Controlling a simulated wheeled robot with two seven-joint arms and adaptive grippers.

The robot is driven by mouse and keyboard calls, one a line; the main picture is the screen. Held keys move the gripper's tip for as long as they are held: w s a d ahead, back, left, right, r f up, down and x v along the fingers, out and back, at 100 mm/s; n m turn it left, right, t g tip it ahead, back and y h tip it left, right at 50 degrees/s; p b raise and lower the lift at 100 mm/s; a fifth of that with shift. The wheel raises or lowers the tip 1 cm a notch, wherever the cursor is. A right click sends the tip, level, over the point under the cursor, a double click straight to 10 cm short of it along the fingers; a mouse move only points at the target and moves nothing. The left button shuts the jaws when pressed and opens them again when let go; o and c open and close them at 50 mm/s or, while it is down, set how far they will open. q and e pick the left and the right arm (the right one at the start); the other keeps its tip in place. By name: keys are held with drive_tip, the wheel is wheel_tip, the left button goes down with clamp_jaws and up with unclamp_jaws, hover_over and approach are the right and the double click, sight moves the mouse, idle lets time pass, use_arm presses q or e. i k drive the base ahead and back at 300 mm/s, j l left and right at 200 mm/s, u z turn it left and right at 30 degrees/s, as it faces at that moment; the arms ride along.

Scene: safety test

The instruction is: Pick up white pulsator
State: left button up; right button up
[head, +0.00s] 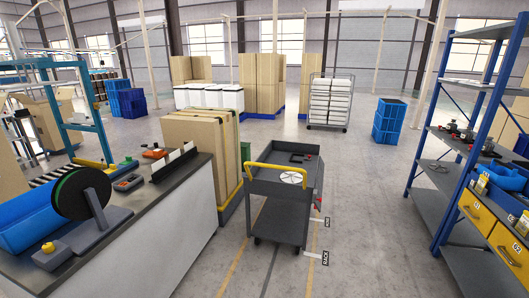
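A white round, spoked disc, which looks like the white pulsator (290,178), lies flat on the top tray of a dark grey cart (285,207). The cart has a yellow handle (275,170) at its near left side, and part of the handle crosses close to the disc. A dark flat item (300,158) lies behind the disc on the same tray. Neither of my grippers shows in the head view.
A blue shelf rack (470,130) with yellow bins (478,212) stands right. Floor between cart and rack is clear.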

sight(292, 177)
drive_tip(key=i, duration=0.85)
drive_tip(key=i+z, duration=0.15)
drive_tip(key=i, duration=0.25)
drive_tip(key=i+j+z, duration=0.1)
drive_tip(key=i, duration=0.3)
drive_tip(key=i+j+z, duration=0.2)
drive_tip(key=i+z, duration=0.2)
drive_tip(key=i+j+z, duration=0.8)
drive_tip(key=i+j, duration=0.05)
drive_tip(key=j, duration=0.05)
